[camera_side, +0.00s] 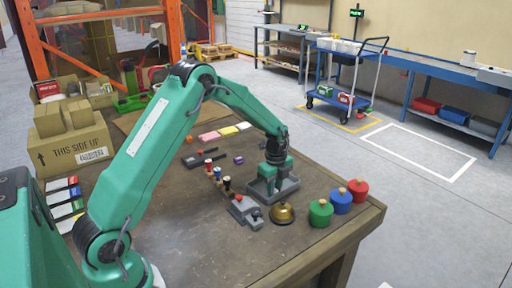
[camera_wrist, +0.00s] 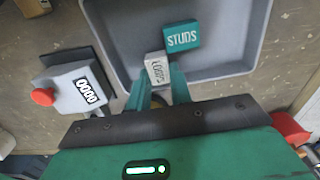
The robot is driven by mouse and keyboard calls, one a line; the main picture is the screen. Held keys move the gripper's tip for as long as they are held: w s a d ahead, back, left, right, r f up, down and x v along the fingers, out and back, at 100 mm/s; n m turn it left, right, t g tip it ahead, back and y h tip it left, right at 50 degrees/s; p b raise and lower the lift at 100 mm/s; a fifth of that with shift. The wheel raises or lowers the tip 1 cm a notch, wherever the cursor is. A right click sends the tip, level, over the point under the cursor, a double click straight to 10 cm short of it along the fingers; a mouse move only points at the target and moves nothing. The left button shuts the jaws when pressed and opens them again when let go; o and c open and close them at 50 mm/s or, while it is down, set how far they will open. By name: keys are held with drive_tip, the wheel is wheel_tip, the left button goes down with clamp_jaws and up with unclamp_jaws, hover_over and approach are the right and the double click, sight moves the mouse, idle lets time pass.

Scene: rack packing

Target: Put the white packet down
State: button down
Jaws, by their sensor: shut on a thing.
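My gripper (camera_wrist: 161,88) is shut on the white packet (camera_wrist: 157,67), which has dark lettering that is hard to read. The packet is between the fingertips, over the near part of the grey tray (camera_wrist: 108,52). I cannot tell whether it touches the tray floor. A teal packet marked STUDS (camera_wrist: 181,34) lies in the tray just beyond it, to the right. In the side view my gripper (camera_side: 277,165) is low over the tray (camera_side: 288,187), and the white packet cannot be made out there.
A grey counter box (camera_wrist: 78,88) with a red button stands left of the tray. A brass bell (camera_side: 281,213) and green (camera_side: 320,214), blue (camera_side: 341,203) and red (camera_side: 358,191) containers stand near the table's right edge. Small spools (camera_side: 217,174) stand left of the tray.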

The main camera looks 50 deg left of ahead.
drive_tip(key=shift+f, duration=0.1)
drive_tip(key=c, duration=1.3)
unclamp_jaws()
drive_tip(key=shift+o, duration=0.2)
wheel_tip(320, 180, up, 12)
drive_tip(key=shift+r, duration=0.2)
